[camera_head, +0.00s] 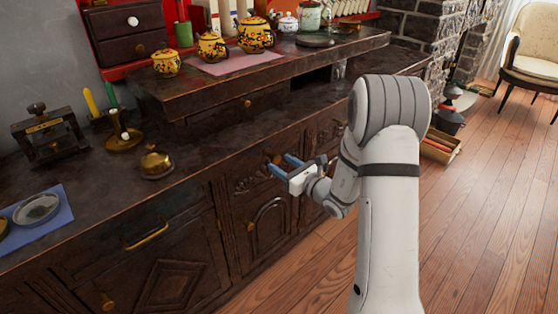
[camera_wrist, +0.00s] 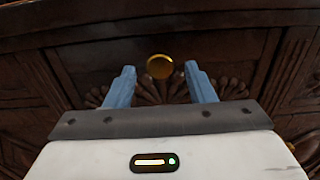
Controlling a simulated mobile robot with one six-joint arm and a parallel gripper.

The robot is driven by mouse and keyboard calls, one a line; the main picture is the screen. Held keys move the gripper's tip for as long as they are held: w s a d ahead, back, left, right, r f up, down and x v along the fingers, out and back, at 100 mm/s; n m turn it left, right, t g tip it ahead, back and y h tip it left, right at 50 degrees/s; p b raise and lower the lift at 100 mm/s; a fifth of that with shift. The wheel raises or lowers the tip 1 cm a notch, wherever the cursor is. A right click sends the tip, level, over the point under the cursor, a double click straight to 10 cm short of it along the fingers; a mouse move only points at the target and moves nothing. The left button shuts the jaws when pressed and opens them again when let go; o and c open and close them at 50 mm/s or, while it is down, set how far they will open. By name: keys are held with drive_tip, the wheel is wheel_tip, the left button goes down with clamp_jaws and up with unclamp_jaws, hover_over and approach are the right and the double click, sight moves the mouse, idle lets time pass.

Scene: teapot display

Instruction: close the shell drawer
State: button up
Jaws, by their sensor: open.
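The shell drawer (camera_head: 252,181) is a dark wooden drawer front with a carved fan in the cabinet's front, just under the counter. In the wrist view its carving (camera_wrist: 160,90) fans out below a round brass knob (camera_wrist: 160,67). My gripper (camera_head: 277,163) is at the drawer front, with its blue fingers pointing toward it. In the wrist view the fingers (camera_wrist: 159,70) are apart, one on each side of the knob, with nothing held. I cannot tell whether the fingertips touch the wood, or how far the drawer stands out. My gripper hides part of its right side.
The counter (camera_head: 215,158) above carries a brass bell (camera_head: 156,164), a candle holder (camera_head: 124,140) and a dish on a blue cloth (camera_head: 62,215). Painted teapots (camera_head: 212,46) stand on the raised shelf. A brass-handled drawer (camera_head: 147,235) is at left.

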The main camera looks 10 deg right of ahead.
drive_tip(key=p+v, duration=0.1)
drive_tip(key=v, duration=0.4)
drive_tip(key=shift+s+d, duration=0.1)
drive_tip(key=s+a+r+n+g+y+p, duration=0.1)
drive_tip(key=s+a+r+n+g+p, duration=0.5)
drive_tip(key=s+r+n+p, duration=0.4)
drive_tip(key=s+a+r+n+g+y+p, duration=0.1)
drive_tip(key=s+a+r+n+g+p, duration=0.5)
drive_tip(key=r, duration=0.6)
drive_tip(key=s+d+r+n+h+p, duration=0.6)
drive_tip(key=d+r+p, duration=0.1)
drive_tip(key=r+p, duration=0.1)
drive_tip(key=s+d+r+n+h+p, duration=0.6)
drive_tip(key=s+d+r+p, duration=0.1)
drive_tip(key=r, duration=0.4)
drive_tip(key=shift+s+r+n+h+p, duration=0.2)
drive_tip(key=shift+s+n+h+p, duration=0.1)
drive_tip(key=shift+h+p, duration=0.15)
